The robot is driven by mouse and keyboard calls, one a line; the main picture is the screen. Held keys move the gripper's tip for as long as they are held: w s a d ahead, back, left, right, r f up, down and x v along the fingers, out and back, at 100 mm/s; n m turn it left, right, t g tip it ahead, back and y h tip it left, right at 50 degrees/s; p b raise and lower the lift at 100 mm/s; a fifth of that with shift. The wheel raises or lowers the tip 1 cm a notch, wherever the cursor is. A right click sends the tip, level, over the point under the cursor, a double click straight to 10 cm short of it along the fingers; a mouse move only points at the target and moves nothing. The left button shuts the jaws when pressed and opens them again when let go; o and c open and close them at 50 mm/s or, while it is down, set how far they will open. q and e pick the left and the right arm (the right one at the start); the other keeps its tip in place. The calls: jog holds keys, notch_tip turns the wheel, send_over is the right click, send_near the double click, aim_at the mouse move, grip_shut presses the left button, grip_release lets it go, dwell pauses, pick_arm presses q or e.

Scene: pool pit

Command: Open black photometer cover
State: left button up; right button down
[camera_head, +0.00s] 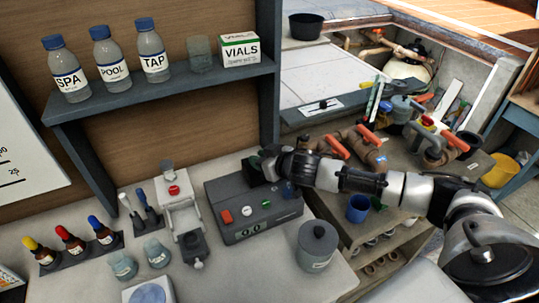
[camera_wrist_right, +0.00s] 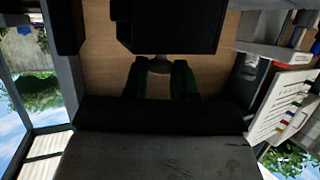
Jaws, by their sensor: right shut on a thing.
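The photometer (camera_head: 228,192) is a dark grey box with red, white and green controls on the light worktop, in the middle of the head view. My right gripper (camera_head: 266,163) reaches in from the right and is at the box's back right corner. In the right wrist view, two dark green fingers (camera_wrist_right: 160,72) are closed around a small grey knob-like part (camera_wrist_right: 159,63) below a black block, which looks like the black cover (camera_wrist_right: 165,28). In the head view my gripper hides most of the cover, and its angle cannot be told. My left gripper is not in view.
Dropper bottles (camera_head: 70,242) and small glass cups (camera_head: 157,253) are further left. A shelf (camera_head: 170,92) with bottles and a vials box is behind.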

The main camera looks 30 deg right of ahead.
jog(key=a, duration=0.7)
jog(key=shift+w+a, duration=0.25)
jog(key=shift+a, duration=0.05)
jog(key=c, duration=0.9)
grip_release()
jog(key=shift+c, duration=0.2)
jog(key=shift+s+d, duration=0.1)
jog(key=b+v, duration=0.2)
jog(key=v, duration=0.8)
jog(key=shift+s+r, duration=0.2)
jog(key=shift+s, duration=0.1)
jog(key=shift+d, duration=0.1)
